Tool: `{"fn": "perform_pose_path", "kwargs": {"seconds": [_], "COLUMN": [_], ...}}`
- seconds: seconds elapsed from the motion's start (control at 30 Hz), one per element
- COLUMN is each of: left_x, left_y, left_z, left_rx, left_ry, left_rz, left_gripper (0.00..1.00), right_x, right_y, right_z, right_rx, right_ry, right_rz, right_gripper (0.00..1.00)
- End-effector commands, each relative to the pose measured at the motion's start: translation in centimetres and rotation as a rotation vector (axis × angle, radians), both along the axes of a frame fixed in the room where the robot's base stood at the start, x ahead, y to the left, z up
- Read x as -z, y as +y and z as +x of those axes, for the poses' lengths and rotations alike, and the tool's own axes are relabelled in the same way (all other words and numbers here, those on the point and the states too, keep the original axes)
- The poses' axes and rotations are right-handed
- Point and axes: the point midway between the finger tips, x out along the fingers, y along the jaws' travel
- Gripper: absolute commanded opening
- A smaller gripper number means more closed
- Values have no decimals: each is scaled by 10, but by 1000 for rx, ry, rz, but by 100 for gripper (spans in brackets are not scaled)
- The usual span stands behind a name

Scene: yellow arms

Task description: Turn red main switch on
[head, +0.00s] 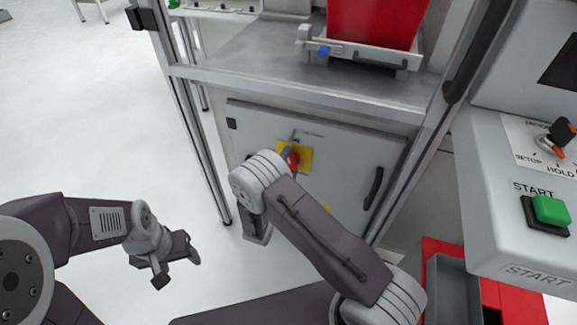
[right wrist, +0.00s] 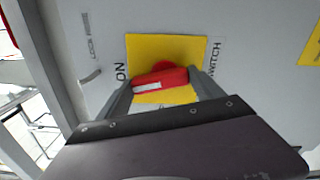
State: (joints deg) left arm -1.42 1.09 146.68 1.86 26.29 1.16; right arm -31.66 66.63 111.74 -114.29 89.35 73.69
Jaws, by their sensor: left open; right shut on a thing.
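The red main switch (head: 293,160) sits on a yellow plate (head: 307,158) on the grey cabinet door, partly hidden by my right wrist in the head view. In the right wrist view the red handle (right wrist: 160,78), with a white stripe, lies roughly crosswise in the picture on its yellow plate (right wrist: 150,45). My right gripper (right wrist: 163,90) is shut on this handle, one finger at each end. "ON" is printed beside the plate at the left in this view. My left gripper (head: 178,268) is open and empty, low over the floor at the left.
The cabinet door (head: 340,150) has a black handle (head: 373,188) at its right. A metal work surface with a red bin (head: 375,22) is above it. A control panel with a green START button (head: 551,210) stands at the right. The floor at the left is clear.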

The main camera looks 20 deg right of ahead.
Motion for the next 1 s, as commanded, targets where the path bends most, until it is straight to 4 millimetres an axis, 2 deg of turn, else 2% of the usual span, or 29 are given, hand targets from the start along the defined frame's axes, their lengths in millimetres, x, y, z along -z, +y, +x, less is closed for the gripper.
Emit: {"fn": "perform_pose_path", "kwargs": {"seconds": [0.4,1.0], "left_x": [12,13], "left_y": [0,0], "left_z": [0,0], "left_rx": [0,0], "left_ry": [0,0], "left_rz": [0,0], "left_gripper": [61,61], "right_x": [2,1], "right_y": [-1,-2], "right_z": [-1,-1], "right_rx": [-1,0], "right_ry": [-122,-152], "right_rz": [185,231], "right_gripper": [36,36]}}
